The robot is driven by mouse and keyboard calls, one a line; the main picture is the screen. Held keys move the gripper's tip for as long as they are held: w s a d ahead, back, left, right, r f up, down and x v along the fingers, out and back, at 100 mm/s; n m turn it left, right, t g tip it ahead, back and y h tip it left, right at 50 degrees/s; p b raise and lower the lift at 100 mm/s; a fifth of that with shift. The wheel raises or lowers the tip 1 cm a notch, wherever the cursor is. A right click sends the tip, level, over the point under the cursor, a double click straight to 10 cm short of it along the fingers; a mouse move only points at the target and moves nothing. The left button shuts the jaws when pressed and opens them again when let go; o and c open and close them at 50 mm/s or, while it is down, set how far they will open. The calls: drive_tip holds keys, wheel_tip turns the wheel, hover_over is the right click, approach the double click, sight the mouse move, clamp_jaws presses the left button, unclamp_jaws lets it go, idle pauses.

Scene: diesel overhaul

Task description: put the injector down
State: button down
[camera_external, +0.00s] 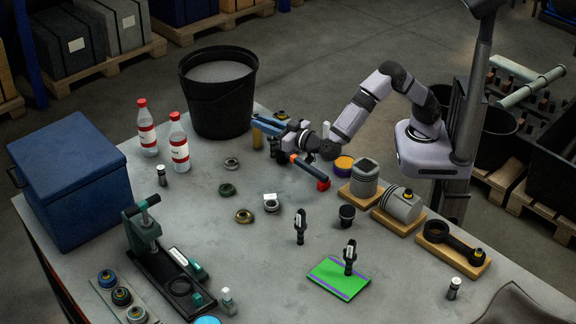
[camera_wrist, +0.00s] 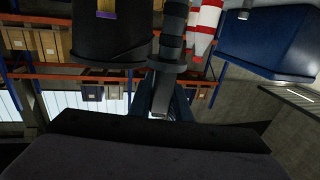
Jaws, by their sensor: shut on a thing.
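My gripper (camera_external: 276,132) is at the far side of the table, in front of the black bucket, with its blue fingers pointing left. In the wrist view my gripper (camera_wrist: 167,95) is shut on a dark, stepped, flanged part that looks like the injector (camera_wrist: 171,45). In the external view the held part is small and hard to make out against the fingers. Whether it touches the table cannot be told. Two similar dark injectors stand upright: one on the bare table (camera_external: 300,228), one on the green mat (camera_external: 349,258).
The black bucket (camera_external: 218,105), two bottles (camera_external: 179,145) and a blue box (camera_external: 72,190) stand to the left. A red-ended tool (camera_external: 309,171) lies just below my gripper. Pistons on wooden blocks (camera_external: 360,195) are to the right. The front middle of the table has bare room.

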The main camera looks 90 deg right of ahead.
drive_tip(key=s+a+f+n+t+y+b, duration=0.1)
drive_tip(key=s+a+f+n+y+b, duration=0.2)
drive_tip(key=a, duration=0.6)
drive_tip(key=s+a+r+n+y+b, duration=0.1)
drive_tip(key=s+a+r+n+y, duration=0.25)
drive_tip(key=a, duration=0.55)
drive_tip(key=s+a+r+n+y+b, duration=0.1)
drive_tip(key=a+r+n+y, duration=0.2)
drive_tip(key=a+r+y, duration=0.5)
drive_tip(key=s+a+r+n+y+b, duration=0.1)
drive_tip(key=s+a+n+y, duration=0.2)
drive_tip(key=a, duration=0.8)
drive_tip(key=s+a+f+n+g+y, duration=0.1)
drive_tip(key=s+a+n+g+y, duration=0.5)
drive_tip(key=a, duration=0.3)
wheel_tip(320, 180, down, 17)
drive_tip(key=s+a+n+g+y+p, duration=0.1)
drive_tip(key=a+g+y+p, duration=0.1)
drive_tip(key=g, duration=0.1)
drive_tip(key=shift+s+a+y, duration=0.3)
drive_tip(key=shift+a+y, duration=0.05)
drive_tip(key=shift+a, duration=0.05)
drive_tip(key=shift+f+n, duration=0.1)
drive_tip(key=shift+n, duration=0.15)
